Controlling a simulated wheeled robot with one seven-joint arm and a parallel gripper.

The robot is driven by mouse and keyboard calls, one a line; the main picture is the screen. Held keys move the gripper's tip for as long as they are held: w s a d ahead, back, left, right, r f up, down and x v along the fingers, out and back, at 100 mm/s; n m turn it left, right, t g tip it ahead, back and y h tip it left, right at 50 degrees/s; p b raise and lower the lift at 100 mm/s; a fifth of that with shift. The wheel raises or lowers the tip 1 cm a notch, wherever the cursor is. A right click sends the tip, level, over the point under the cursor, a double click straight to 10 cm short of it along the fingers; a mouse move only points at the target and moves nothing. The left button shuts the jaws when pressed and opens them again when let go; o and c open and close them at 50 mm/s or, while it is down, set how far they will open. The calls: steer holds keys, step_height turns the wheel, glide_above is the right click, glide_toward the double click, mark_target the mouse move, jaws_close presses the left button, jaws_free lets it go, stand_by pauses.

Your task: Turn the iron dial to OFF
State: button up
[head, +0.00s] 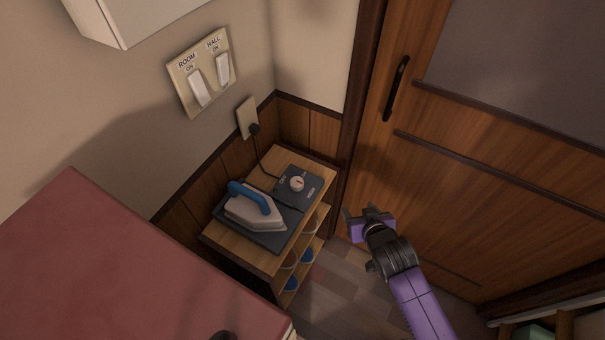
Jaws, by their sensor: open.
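The iron (256,208), white with a blue handle, lies on a dark pad (282,238) on top of a small wooden shelf unit. The round white dial (297,184) sits on a dark panel at the back of the pad, with small lettering on either side. The lettering and the dial's setting are too small to read surely. My gripper (361,214), at the end of a purple arm, is to the right of the shelf, apart from the dial and the iron. It is open, with nothing seen between its fingers.
A cord runs from the panel to a wall outlet (247,118). Two switches marked ROOM and HALL are on a wall plate (186,93). A wooden door (365,150) stands behind my arm. A red surface (130,260) fills the lower left. Free floor (345,275) shows beside the shelf.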

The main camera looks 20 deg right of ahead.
mark_target(297, 181)
steer(key=w+a+r+m+g+p, duration=0.1)
steer(key=w+g, duration=0.1)
steer(key=w, duration=0.3)
steer(key=w+a+r+m+g+y+p, duration=0.1)
steer(key=w+a+r+m+g, duration=0.1)
steer(key=w, duration=0.3)
steer(key=w+a+r+m+g+p, duration=0.1)
steer(key=w+a+r+g, duration=0.1)
steer(key=w, duration=0.3)
steer(key=shift+w+a+r+m+y, duration=0.2)
steer(key=shift+a+m+y, duration=0.1)
steer(key=shift+m, duration=0.1)
steer(key=a+r+g, duration=0.1)
steer(key=a, duration=0.1)
steer(key=a+r+g+y, duration=0.1)
steer(key=a, duration=0.1)
steer(key=a+r+m+g+p, duration=0.1)
steer(key=a+r, duration=0.1)
steer(key=shift+r+y, duration=0.1)
steer(key=shift+y, duration=0.2)
steer(key=shift+a+g, duration=0.1)
steer(key=shift+g, duration=0.2)
steer(key=shift+s+f, duration=0.1)
steer(key=shift+f, duration=0.3)
step_height(297, 181, down, 7)
steer(key=shift+a+r, duration=0.1)
